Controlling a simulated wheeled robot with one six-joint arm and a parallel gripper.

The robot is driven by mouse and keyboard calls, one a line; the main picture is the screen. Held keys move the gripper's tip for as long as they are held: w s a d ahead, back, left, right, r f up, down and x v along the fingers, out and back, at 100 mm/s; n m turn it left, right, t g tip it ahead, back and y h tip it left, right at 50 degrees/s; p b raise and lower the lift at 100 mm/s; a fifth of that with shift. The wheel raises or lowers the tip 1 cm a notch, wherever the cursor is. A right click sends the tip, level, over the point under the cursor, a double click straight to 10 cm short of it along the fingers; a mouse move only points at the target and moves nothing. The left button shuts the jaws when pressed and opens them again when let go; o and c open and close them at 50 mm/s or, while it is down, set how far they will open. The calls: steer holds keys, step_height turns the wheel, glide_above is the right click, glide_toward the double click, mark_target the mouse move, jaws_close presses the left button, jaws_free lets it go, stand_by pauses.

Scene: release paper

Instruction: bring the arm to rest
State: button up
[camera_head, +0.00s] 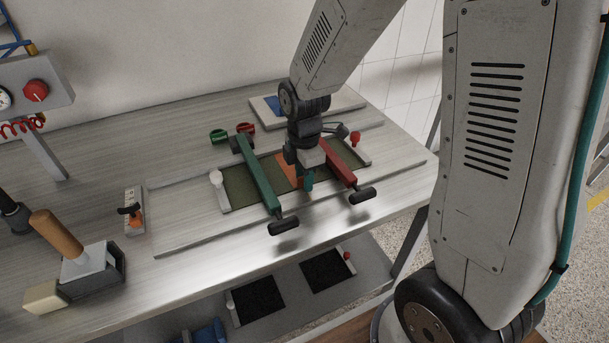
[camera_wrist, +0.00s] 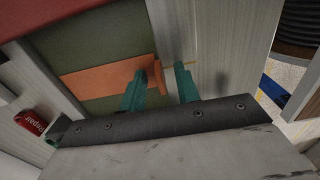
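My gripper (camera_head: 307,180) points down over the near edge of a dark green board (camera_head: 238,188) on the workbench, between a green bar and a red bar. In the wrist view its two teal fingers (camera_wrist: 162,80) stand apart. An orange strip (camera_wrist: 95,84) lies across the green board, and its tabbed end shows in the gap beside the left finger. I see no grip on it; whether a finger touches it I cannot tell. The strip also shows in the head view (camera_head: 287,168), partly behind the gripper.
The green bar (camera_head: 258,175) and red bar (camera_head: 340,165), with dark handles, flank my gripper closely. Red and green rings (camera_head: 219,136) lie behind. A wooden-handled tool (camera_head: 75,250) stands at left. The bench front between is clear. A lower shelf holds black pads (camera_head: 258,300).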

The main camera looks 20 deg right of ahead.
step_height(320, 180, up, 8)
steer(key=shift+f, duration=0.15)
steer(key=s+d+r+m, duration=0.1)
steer(key=s+r+m, duration=0.3)
steer(key=s+m, duration=0.2)
steer(key=s+d+r+m+t, duration=0.1)
steer(key=s+r+m, duration=0.3)
steer(key=s+m, duration=0.2)
steer(key=s+d+r+m, duration=0.1)
steer(key=s+r+m, duration=0.3)
steer(key=s, duration=0.6)
steer(key=shift+m, duration=1)
steer(key=shift+r, duration=0.1)
